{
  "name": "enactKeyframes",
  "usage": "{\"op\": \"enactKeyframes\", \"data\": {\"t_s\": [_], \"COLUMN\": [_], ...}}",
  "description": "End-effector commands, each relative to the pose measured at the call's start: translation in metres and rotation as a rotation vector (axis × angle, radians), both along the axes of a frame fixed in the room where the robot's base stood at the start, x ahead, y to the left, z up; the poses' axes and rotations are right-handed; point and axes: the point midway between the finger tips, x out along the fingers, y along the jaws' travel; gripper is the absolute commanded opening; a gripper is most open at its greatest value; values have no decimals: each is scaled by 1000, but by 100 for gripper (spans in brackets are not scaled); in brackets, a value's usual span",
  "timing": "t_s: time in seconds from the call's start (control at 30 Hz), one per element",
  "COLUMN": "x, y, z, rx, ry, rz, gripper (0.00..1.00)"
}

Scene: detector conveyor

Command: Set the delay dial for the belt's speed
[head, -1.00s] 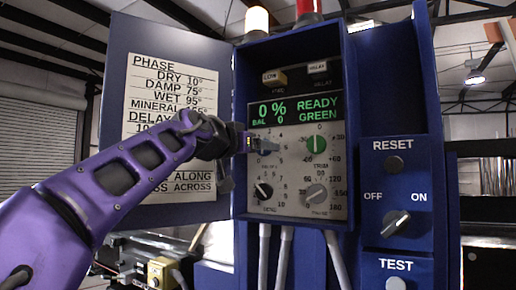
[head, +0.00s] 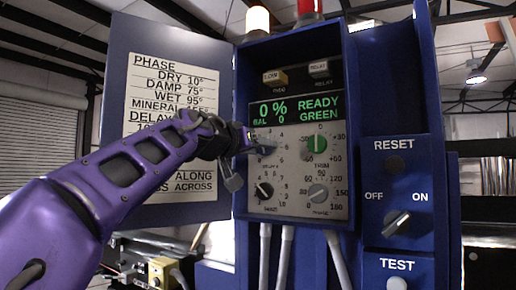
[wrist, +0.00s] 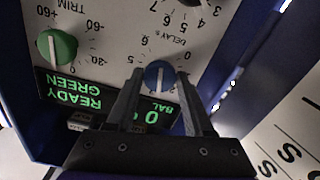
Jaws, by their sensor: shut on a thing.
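The blue delay dial (wrist: 159,76), marked "DELAY s", is on the grey control panel (head: 290,170) inside the open blue cabinet. My gripper (wrist: 160,78) has one finger on each side of this dial and is shut on it. A white pointer line shows on the dial; its exact reading is hard to tell. In the head view my gripper (head: 250,142) covers part of the dial and its scale. The display (head: 295,110) reads "0 %", "BAL 0", "READY GREEN". The card (head: 170,110) on the door lists phase values; my arm hides its delay lines.
The green trim dial (head: 317,144) is right of the delay dial. A black dial (head: 264,190) and a grey phase dial (head: 318,193) sit below. The open cabinet door (head: 215,80) stands left. A reset, off/on and test panel (head: 395,195) is at right.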

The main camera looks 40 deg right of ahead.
Motion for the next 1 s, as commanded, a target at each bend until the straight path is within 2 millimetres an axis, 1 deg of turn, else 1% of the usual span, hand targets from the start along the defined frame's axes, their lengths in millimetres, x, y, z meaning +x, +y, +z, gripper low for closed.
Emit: {"op": "enactKeyframes", "data": {"t_s": [0.6,0.8,1.0], "x": [0,-1,-1], "y": [0,0,0], "z": [0,1,1], "rx": [-221,-282,-327], "ry": [532,682,790], "rz": [3,3,2], "gripper": [0,0,0]}}
